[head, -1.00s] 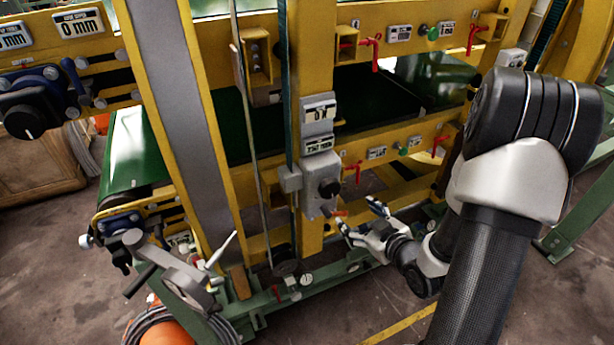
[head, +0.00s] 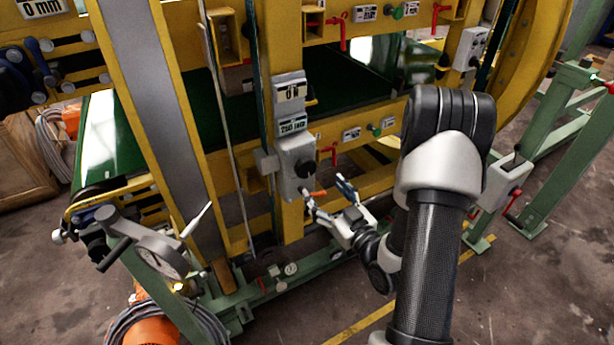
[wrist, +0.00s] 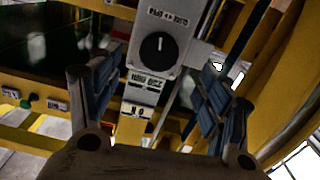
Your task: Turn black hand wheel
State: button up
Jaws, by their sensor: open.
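A round black knob with a white mark (head: 305,168), the likely black hand wheel, sits on the front of a grey control box (head: 290,185) on a yellow upright. In the wrist view the black knob (wrist: 158,47) is near top centre, between the fingers in the picture. My gripper (head: 325,189) is open and empty, just below and right of the knob in the head view. The wrist view shows my gripper's (wrist: 160,72) two blue-padded fingers spread to either side of the box. I see no contact with the knob.
Digital readouts (head: 291,108) sit above the knob. Yellow beams (head: 370,135) with red levers (head: 334,155) run to the right. A grey crank wheel (head: 160,252) stands at lower left. A green base rail (head: 285,280) lies below. Open floor (head: 480,300) is at lower right.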

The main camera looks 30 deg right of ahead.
aim_at(308, 172)
jog(key=w+b, duration=0.1)
jog(key=w, duration=0.8)
jog(key=shift+w+a, duration=0.15)
jog(key=shift+w, duration=0.15)
jog(key=c, duration=1.1)
jog(key=shift+o, duration=0.2)
jog(key=shift+m, duration=0.4)
